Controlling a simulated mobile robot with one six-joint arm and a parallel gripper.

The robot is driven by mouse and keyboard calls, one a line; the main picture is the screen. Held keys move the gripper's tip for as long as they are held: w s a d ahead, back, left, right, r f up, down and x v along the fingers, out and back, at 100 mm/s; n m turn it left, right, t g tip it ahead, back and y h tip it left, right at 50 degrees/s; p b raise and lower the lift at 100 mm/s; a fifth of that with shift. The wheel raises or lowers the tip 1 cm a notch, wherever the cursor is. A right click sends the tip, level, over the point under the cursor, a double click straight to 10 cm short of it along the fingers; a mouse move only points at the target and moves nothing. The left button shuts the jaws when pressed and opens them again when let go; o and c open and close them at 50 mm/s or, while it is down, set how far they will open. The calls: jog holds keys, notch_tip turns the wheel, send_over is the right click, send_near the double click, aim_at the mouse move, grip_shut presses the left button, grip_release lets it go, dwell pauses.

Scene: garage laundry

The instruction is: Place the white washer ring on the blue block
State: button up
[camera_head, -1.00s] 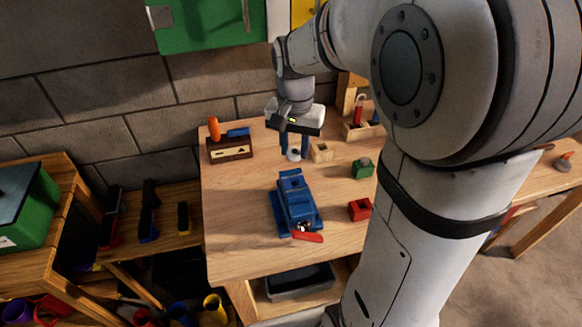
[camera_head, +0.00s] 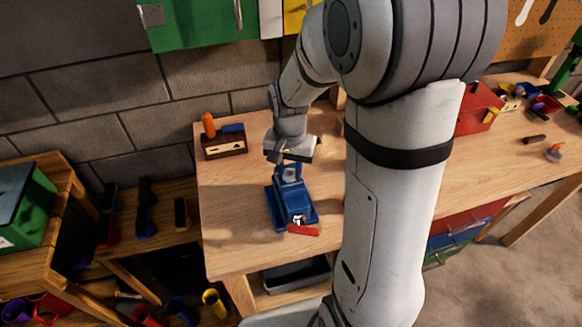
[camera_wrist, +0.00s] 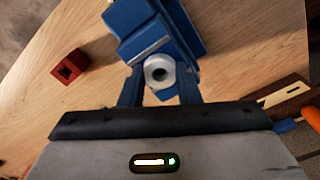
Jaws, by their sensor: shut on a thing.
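The white washer ring (camera_wrist: 159,71) is gripped between the two blue fingers of my gripper (camera_wrist: 159,88) in the wrist view, its hole facing the camera. A blue vise-like block (camera_wrist: 150,30) lies right behind and under the ring in that view. In the head view this blue block (camera_head: 291,203) stands on the workbench, and my gripper (camera_head: 291,172) is over its far end. The ring is hard to make out in the head view. I cannot tell whether the ring touches the block.
A red block (camera_wrist: 69,66) with a square hole lies on the bench. A dark wooden holder (camera_head: 226,145) with orange and blue tools stands at the back left. A red bar (camera_head: 303,230) juts from the vise's front.

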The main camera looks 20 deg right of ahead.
jog(key=o, duration=0.9)
notch_tip(320, 180, up, 12)
jog(key=f, duration=0.1)
jog(key=s+n+t, duration=0.1)
jog(key=s+n, duration=0.1)
jog(key=s, duration=0.3)
jog(key=s+n+t, duration=0.1)
jog(key=s+n, duration=0.1)
jog(key=s, duration=0.2)
jog(key=s+r+n+t, duration=0.1)
jog(key=s+n, duration=0.1)
jog(key=s, duration=0.3)
jog(key=shift+s+d+t+b, duration=0.2)
jog(key=shift+s+t+b, duration=0.1)
jog(key=shift+s+b, duration=0.05)
